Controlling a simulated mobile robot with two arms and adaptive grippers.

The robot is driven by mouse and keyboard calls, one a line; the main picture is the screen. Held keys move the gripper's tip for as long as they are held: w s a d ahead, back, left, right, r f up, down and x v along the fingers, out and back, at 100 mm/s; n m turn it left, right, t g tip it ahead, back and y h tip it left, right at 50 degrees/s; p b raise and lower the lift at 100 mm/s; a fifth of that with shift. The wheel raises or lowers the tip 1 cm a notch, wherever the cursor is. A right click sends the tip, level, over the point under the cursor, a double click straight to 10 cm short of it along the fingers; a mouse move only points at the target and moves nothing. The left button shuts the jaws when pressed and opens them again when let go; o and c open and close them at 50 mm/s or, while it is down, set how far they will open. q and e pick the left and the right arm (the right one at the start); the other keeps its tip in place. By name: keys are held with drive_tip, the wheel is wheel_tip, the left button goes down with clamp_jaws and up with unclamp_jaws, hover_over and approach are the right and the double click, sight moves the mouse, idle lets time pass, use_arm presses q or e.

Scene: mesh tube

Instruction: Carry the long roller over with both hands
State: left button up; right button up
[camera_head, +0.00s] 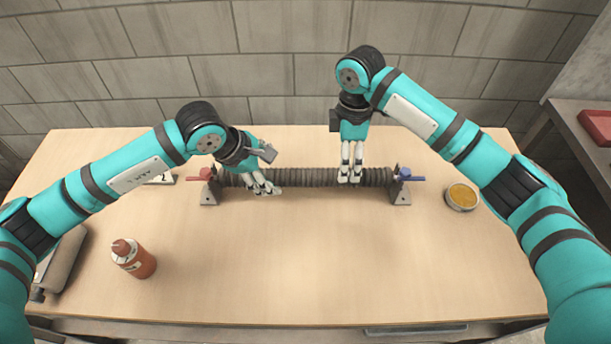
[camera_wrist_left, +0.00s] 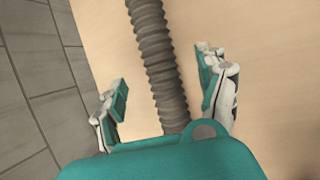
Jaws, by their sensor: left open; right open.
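The long roller is a dark, ribbed tube (camera_head: 310,178) lying left to right across two grey end stands on the table. It also shows in the left wrist view (camera_wrist_left: 158,60), running up between my open fingers with a gap on both sides. My left gripper (camera_head: 268,189) is open at the roller's left part, tilted, and it also shows in the left wrist view (camera_wrist_left: 168,85). My right gripper (camera_head: 350,178) is open, pointing down at the roller right of its middle. Its fingers hide part of the roller; I cannot tell if they touch it.
The left stand (camera_head: 208,192) has a red knob, the right stand (camera_head: 400,192) a blue one. A red-brown bottle (camera_head: 134,260) stands front left, and a grey cylinder (camera_head: 62,262) lies at the left edge. A round tin (camera_head: 461,197) sits right. The table's front middle is clear.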

sight(277, 173)
use_arm(q)
drive_tip(key=shift+x, duration=2.8)
use_arm(e)
drive_tip(key=shift+s+f, duration=0.15)
drive_tip(key=shift+f, duration=2.65)
use_arm(q)
clamp_jaws()
use_arm(e)
clamp_jaws()
use_arm(q)
drive_tip(key=shift+r, duration=0.15)
use_arm(e)
drive_tip(key=shift+r, duration=0.1)
